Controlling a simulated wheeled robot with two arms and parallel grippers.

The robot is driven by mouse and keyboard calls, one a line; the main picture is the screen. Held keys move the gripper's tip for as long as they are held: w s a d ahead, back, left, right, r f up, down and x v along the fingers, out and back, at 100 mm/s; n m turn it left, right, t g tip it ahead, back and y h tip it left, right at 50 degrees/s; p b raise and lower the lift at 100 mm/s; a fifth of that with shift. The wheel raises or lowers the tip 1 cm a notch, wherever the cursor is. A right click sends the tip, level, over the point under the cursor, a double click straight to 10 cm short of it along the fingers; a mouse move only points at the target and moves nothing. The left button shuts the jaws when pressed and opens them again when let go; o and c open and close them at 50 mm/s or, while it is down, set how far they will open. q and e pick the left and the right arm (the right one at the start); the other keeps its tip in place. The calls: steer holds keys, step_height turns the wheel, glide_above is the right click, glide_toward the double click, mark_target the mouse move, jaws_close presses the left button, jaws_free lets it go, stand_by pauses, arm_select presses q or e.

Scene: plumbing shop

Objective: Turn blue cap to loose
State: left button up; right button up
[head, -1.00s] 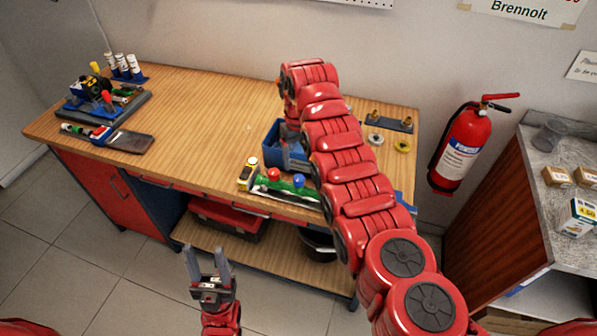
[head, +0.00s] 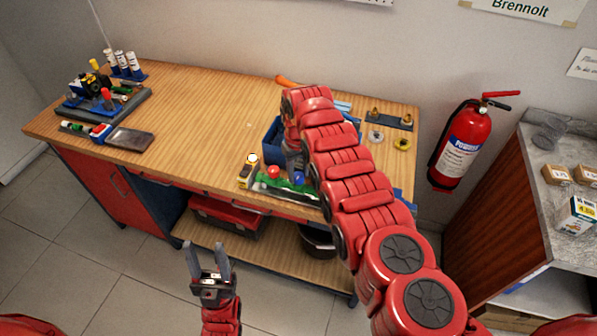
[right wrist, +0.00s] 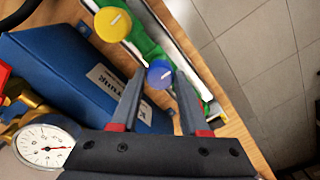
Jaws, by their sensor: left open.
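The blue cap (head: 299,178) sits on a green manifold (head: 270,184) near the front edge of the workbench, to the right of a red cap (head: 273,172). In the right wrist view the blue cap (right wrist: 159,74) shows a white mark line, and a yellow cap (right wrist: 112,25) is beside it. My right gripper (right wrist: 160,82) is open, with its fingertips on either side of the blue cap; whether they touch it is unclear. In the head view, my right arm hides the manifold's right end. My left gripper (head: 207,262) is open and empty, in front of the bench.
A blue bin (right wrist: 65,70) with a pressure gauge (right wrist: 43,147) stands close behind the manifold. A fire extinguisher (head: 461,145) hangs on the wall to the right. The workbench's middle-left (head: 195,115) is clear.

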jaws_close()
